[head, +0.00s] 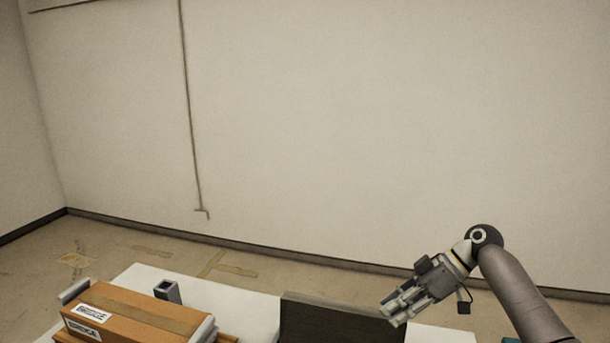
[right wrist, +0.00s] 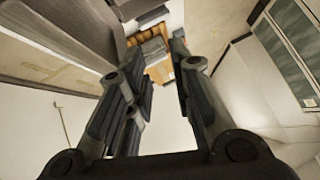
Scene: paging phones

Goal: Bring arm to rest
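My right gripper (head: 393,311) is in the head view at the lower right, raised in front of the wall and pointing down to the left. Its fingers are apart and nothing is between them; the right wrist view also shows the two open fingers (right wrist: 160,65). My right arm (head: 520,290) comes in from the lower right corner. My left arm and left gripper are not in view.
A white table (head: 240,308) crosses the bottom of the head view. On its left are orange-brown boxes (head: 135,312) with white labels and grey end pieces, and a small dark upright holder (head: 167,291). A bare wall (head: 330,130) stands behind; the air around the gripper looks clear.

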